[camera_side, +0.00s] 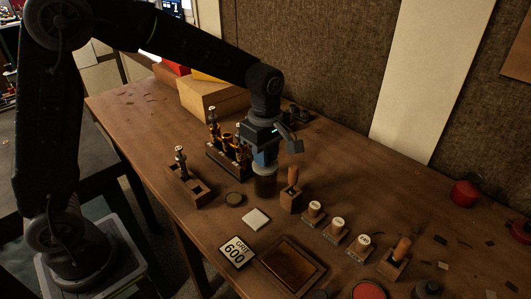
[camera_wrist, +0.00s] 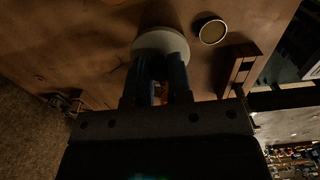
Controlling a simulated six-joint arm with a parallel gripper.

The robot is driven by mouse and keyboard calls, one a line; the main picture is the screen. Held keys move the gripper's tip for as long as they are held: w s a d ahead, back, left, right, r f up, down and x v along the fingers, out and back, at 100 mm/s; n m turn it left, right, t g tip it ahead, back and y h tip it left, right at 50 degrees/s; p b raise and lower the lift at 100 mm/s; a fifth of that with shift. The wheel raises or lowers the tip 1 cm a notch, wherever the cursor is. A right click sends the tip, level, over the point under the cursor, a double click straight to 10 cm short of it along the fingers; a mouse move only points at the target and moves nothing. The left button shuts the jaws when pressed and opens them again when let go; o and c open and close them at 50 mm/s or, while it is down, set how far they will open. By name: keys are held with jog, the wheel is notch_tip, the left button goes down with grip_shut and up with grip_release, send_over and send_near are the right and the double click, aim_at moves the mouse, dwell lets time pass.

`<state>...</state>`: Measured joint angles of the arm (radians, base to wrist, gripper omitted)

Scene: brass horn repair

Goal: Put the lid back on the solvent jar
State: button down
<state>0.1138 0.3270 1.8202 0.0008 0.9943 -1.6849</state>
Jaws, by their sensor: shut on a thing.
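The solvent jar (camera_side: 265,186) is a dark brown cylinder standing upright on the table in the side view. My gripper (camera_side: 265,160) points straight down just above it. In the wrist view my gripper (camera_wrist: 161,70) has its blue fingers shut on a pale round lid (camera_wrist: 160,42). The lid is at the jar's mouth, and the fingers hide part of it. I cannot tell whether it touches the rim all round. The jar is mostly hidden behind the lid in the wrist view.
A shallow round disc (camera_side: 234,198) lies left of the jar, and a wooden block with a handled tool (camera_side: 290,195) stands close on its right. Behind is a rack of brass parts (camera_side: 222,160).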

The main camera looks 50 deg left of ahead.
jog(key=shift+c, duration=2.4)
grip_release()
jog(key=shift+r, duration=3.55)
grip_shut()
jog(key=shift+f, duration=0.1)
